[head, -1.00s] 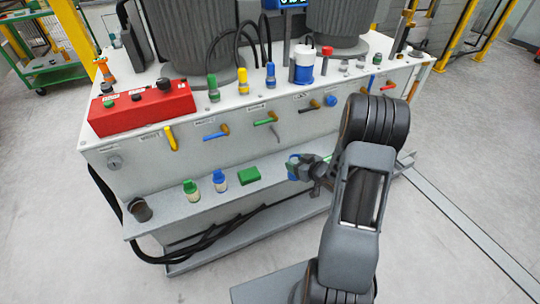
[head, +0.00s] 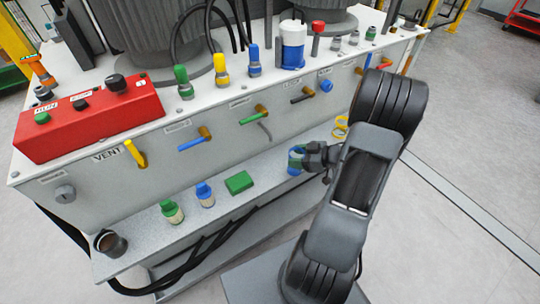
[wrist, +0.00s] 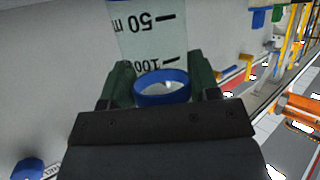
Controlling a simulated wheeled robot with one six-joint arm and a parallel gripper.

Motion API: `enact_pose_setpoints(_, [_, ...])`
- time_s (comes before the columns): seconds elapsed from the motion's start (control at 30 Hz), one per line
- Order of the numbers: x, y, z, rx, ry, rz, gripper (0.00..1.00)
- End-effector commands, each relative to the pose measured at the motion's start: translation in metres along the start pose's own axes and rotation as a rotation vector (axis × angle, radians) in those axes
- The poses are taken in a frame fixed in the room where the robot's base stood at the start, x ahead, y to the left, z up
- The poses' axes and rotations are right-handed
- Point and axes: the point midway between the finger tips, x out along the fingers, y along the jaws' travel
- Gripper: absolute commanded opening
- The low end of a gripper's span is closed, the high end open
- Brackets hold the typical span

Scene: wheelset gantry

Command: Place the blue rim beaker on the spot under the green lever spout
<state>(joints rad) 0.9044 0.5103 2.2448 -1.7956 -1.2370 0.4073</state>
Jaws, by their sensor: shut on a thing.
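My gripper (head: 308,157) is shut on the blue rim beaker (head: 296,160), a clear vessel held just above or at the lower shelf; the gap is hard to judge. In the wrist view the beaker (wrist: 153,40) sits between both fingers of my gripper (wrist: 165,80), with its blue rim toward the camera and 50 and 100 marks showing. The green lever (head: 253,112) is on the front panel, up and left of the beaker. Its thin grey spout (head: 265,131) hangs below it. I cannot make out a marked spot under the spout.
A yellow-rimmed item (head: 341,128) stands right of the beaker, partly behind my arm. The shelf below the spout looks clear.

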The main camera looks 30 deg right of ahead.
Motion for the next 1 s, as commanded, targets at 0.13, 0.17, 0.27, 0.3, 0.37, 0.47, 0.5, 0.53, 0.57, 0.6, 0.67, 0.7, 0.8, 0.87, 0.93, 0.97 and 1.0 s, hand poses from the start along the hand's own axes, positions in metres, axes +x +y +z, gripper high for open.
enact_pose_setpoints(0.13, [0.031, 0.0, -0.01, -0.003, 0.0, -0.003, 0.33])
enact_pose_setpoints(0.17, [0.036, 0.0, -0.012, -0.002, 0.0, -0.002, 0.33])
enact_pose_setpoints(0.27, [0.047, 0.0, -0.018, -0.001, 0.0, 0.0, 0.33])
enact_pose_setpoints(0.3, [0.05, 0.001, -0.019, -0.001, 0.0, 0.001, 0.33])
enact_pose_setpoints(0.37, [0.054, 0.001, -0.021, 0.0, -0.001, 0.001, 0.33])
enact_pose_setpoints(0.47, [0.056, 0.001, -0.023, 0.001, 0.0, 0.002, 0.33])
enact_pose_setpoints(0.5, [0.058, 0.001, -0.024, 0.001, 0.0, 0.002, 0.33])
enact_pose_setpoints(0.53, [0.059, 0.001, -0.024, 0.001, 0.0, 0.002, 0.33])
enact_pose_setpoints(0.57, [0.06, 0.001, -0.025, 0.0, 0.001, 0.001, 0.33])
enact_pose_setpoints(0.6, [0.064, 0.0, -0.026, -0.001, 0.001, 0.0, 0.33])
enact_pose_setpoints(0.67, [0.07, 0.0, -0.027, -0.002, 0.0, -0.001, 0.33])
enact_pose_setpoints(0.7, [0.076, 0.0, -0.029, -0.003, 0.0, -0.001, 0.33])
enact_pose_setpoints(0.8, [0.09, 0.0, -0.035, -0.003, 0.001, -0.002, 0.33])
enact_pose_setpoints(0.87, [0.094, 0.0, -0.024, 0.002, 0.0, 0.001, 0.33])
enact_pose_setpoints(0.93, [0.095, 0.001, -0.02, 0.003, 0.0, 0.002, 0.33])
enact_pose_setpoints(0.97, [0.095, 0.001, -0.021, 0.002, 0.0, 0.002, 0.33])
enact_pose_setpoints(1.0, [0.094, 0.001, -0.022, 0.002, 0.001, 0.003, 0.33])
